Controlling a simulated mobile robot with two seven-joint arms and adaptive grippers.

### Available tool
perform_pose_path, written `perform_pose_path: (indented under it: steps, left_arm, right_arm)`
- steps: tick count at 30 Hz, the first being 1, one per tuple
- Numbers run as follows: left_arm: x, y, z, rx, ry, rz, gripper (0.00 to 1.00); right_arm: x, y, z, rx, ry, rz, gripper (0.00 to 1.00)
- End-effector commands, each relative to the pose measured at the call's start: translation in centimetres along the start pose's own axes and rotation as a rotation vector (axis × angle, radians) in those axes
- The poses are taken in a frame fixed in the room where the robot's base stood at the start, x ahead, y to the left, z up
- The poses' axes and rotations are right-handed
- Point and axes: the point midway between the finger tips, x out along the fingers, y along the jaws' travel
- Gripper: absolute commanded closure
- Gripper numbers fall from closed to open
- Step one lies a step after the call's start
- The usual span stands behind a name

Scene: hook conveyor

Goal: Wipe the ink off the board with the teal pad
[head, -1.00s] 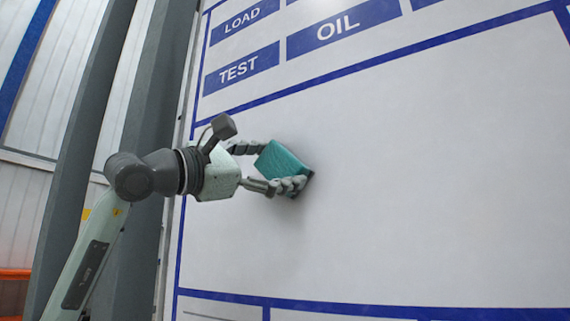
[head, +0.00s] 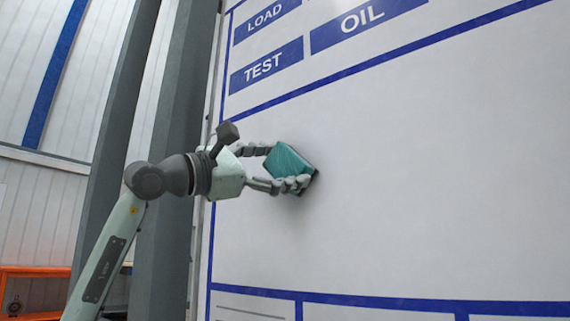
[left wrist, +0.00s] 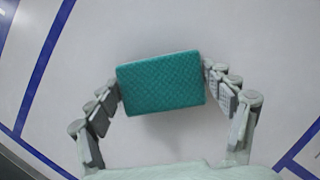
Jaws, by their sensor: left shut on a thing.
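The white board (head: 430,170) with blue lines fills the right of the head view. I see no ink marks on the part of its large blank panel that shows. My left gripper (head: 280,170) is shut on the teal pad (head: 287,163) near the left side of this panel. The pad's far side faces the board and appears to be against it. In the left wrist view the textured teal pad (left wrist: 162,84) sits between the two fingers, with the board behind it. My right gripper is not in view.
Blue labels reading LOAD, TEST (head: 266,66) and OIL (head: 362,20) are along the board's top. Grey posts (head: 178,150) stand left of the board. An orange frame (head: 35,272) is at the lower left. The panel right of the pad is clear.

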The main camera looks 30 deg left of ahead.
Motion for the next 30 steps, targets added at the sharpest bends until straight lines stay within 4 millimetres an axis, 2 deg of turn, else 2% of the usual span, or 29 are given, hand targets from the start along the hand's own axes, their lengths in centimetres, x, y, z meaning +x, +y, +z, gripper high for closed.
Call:
perform_pose_path:
  steps: [5, 19, 30]
  left_arm:
    - [-0.6, 0.0, 0.1, 0.001, 0.002, 0.0, 0.42]
    - [-4.9, 0.0, 2.0, 0.001, 0.0, 0.001, 0.42]
    - [-5.5, 0.0, 2.4, 0.0, 0.0, 0.0, 0.42]
  right_arm:
    - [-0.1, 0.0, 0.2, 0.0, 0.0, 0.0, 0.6]
    - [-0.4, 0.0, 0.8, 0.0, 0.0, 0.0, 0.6]
    - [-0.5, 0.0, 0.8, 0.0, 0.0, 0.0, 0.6]
